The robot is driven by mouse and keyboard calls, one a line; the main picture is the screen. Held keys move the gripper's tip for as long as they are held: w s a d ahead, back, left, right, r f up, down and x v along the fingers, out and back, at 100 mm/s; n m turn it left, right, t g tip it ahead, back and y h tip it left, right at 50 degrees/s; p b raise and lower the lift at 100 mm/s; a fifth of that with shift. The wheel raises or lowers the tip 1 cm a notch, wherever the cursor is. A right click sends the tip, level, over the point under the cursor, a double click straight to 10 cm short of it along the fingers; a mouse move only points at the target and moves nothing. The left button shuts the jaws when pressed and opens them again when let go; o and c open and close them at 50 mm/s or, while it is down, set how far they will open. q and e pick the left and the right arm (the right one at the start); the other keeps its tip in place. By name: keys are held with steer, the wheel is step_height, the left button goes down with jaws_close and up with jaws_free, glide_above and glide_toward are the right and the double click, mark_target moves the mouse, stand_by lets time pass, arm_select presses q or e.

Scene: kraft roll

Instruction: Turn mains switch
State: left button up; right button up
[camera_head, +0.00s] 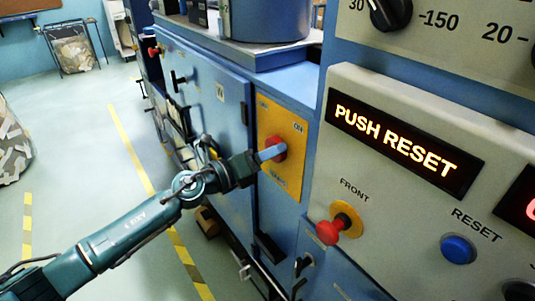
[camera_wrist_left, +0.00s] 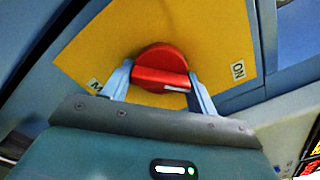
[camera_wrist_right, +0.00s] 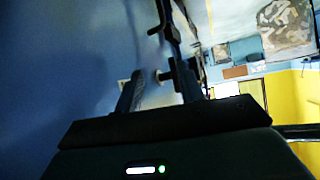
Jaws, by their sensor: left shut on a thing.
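The mains switch is a red rotary knob (camera_head: 277,144) on a yellow plate (camera_head: 288,181) on the blue cabinet front. In the left wrist view the red knob (camera_wrist_left: 162,60) has a raised bar handle with a white mark on its right part. An "ON" label (camera_wrist_left: 238,70) is to the right of the knob. My left gripper (camera_head: 271,153) is at the knob, and its fingers (camera_wrist_left: 161,78) are shut on the bar's two ends. My right gripper (camera_wrist_right: 161,80) shows only in its wrist view, fingers apart and empty, away from the switch.
A grey panel (camera_head: 400,205) with a lit "PUSH RESET" display (camera_head: 392,139), a red FRONT button (camera_head: 331,231) and a blue RESET button (camera_head: 458,249) stands close on the right. A blue drum (camera_head: 266,20) is above the cabinet.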

steer(key=shift+s, duration=0.15)
arm_select(q)
steer(key=o, duration=1)
steer(key=shift+c, duration=0.2)
steer(key=shift+a, duration=0.1)
steer(key=b+v, duration=0.2)
steer(key=v, duration=1.1)
arm_select(e)
steer(key=shift+w+a+y, duration=0.25)
steer(key=shift+a+y, duration=0.05)
steer(key=shift+a, duration=0.2)
steer(key=shift+s+f, duration=0.1)
steer(key=shift+f, duration=0.05)
arm_select(q)
steer(key=shift+s, duration=0.1)
